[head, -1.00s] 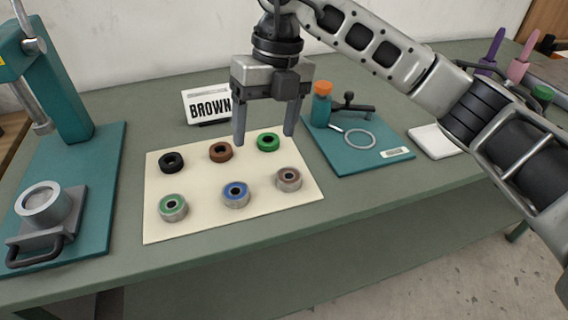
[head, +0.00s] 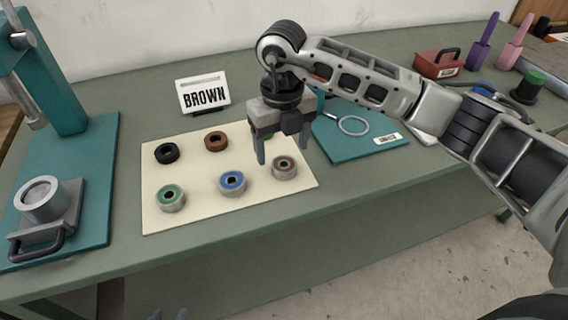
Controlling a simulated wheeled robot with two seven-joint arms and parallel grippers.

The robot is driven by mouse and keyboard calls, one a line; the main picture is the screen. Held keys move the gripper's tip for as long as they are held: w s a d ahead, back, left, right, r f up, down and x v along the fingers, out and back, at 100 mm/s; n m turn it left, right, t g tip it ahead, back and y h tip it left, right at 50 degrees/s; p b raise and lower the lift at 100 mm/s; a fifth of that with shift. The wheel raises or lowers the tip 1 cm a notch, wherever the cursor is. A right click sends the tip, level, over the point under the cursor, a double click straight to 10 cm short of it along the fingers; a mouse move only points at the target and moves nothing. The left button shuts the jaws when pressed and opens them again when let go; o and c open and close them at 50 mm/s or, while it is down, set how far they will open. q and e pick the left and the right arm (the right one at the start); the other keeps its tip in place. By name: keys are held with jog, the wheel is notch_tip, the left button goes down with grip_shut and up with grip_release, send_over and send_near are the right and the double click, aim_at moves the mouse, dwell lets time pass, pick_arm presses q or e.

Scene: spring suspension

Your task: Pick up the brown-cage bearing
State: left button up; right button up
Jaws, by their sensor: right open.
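The brown-cage bearing (head: 285,168), a metal ring with a brownish inner part, lies at the front right of the cream mat (head: 200,208). My right gripper (head: 283,159) points down at it, its fingers apart, one on each side of the bearing in the picture. The bearing appears to rest on the mat; I cannot tell whether the fingers touch it.
A blue-cage bearing (head: 233,183) and a green-cage bearing (head: 172,198) lie to the left. Black (head: 167,153) and brown (head: 216,141) rings lie behind; a green one is mostly hidden. A sign reading BROWN (head: 204,96) stands behind. A teal press (head: 62,185) stands left.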

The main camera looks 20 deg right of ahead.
aim_at(284, 164)
jog(key=f, duration=0.3)
jog(key=shift+s+d+f+p, duration=0.1)
jog(key=shift+s+f+p, duration=0.15)
jog(key=shift+p, duration=0.1)
jog(key=shift+f, duration=0.2)
jog(key=c, duration=1.2)
jog(key=shift+w+r, duration=0.1)
